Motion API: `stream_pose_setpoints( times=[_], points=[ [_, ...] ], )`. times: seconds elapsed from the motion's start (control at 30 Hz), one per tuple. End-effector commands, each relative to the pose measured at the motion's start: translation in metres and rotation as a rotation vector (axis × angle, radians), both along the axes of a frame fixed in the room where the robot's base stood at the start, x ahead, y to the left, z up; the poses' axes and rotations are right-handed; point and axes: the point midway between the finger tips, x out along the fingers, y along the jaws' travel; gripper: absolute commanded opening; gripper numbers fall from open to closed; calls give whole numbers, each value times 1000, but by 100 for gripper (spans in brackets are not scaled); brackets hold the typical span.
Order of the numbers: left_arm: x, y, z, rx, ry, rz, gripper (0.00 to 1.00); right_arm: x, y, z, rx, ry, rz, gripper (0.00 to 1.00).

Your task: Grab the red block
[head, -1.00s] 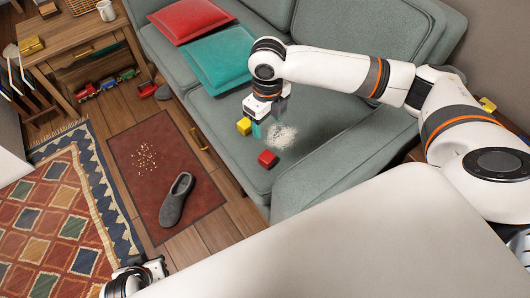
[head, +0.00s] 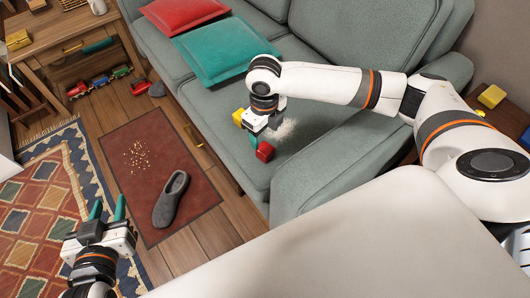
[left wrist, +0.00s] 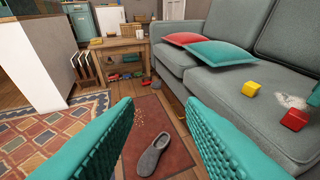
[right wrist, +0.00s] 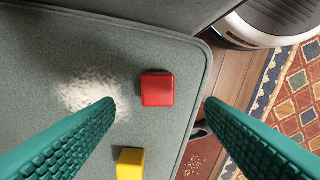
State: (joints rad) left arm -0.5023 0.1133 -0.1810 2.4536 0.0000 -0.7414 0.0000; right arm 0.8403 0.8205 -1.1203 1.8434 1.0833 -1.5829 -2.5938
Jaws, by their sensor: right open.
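The red block (head: 265,151) lies on the grey-green sofa seat near its front edge. It also shows in the right wrist view (right wrist: 157,89), in the gap between my fingers, and at the right of the left wrist view (left wrist: 294,119). My right gripper (head: 259,138) is open and points down at the seat, right by the red block; the block is not gripped. In the right wrist view its fingers (right wrist: 160,103) stand wide apart.
A yellow block (right wrist: 130,163) and a whitish patch (right wrist: 92,90) are near the red block. Red and teal cushions (head: 222,52) lie farther along the sofa (head: 215,115). A grey slipper (head: 171,198) and crumbs lie on the dark red mat (head: 122,178). Toy train cars stand by the wooden table.

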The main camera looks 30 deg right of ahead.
Motion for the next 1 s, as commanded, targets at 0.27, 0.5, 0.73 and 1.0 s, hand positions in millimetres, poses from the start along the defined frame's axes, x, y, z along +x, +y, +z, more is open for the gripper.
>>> stream_pose_setpoints(
  times=[0.27, 0.5, 0.73, 1.0],
  points=[
    [11, -6, 22, -37, -150, -10, 36, 1, 0, -16, -1, -1, -1, 64],
    [18, -13, 47, -80, -324, -21, 36, 2, 0, -32, 0, 0, 0, 64],
    [17, -19, 88, -150, -590, -37, 36, 4, -1, -52, 0, 1, 0, 64],
    [8, -21, 117, -200, -772, -47, 36, 4, -1, -67, -2, -2, 0, 64]
  ],
)
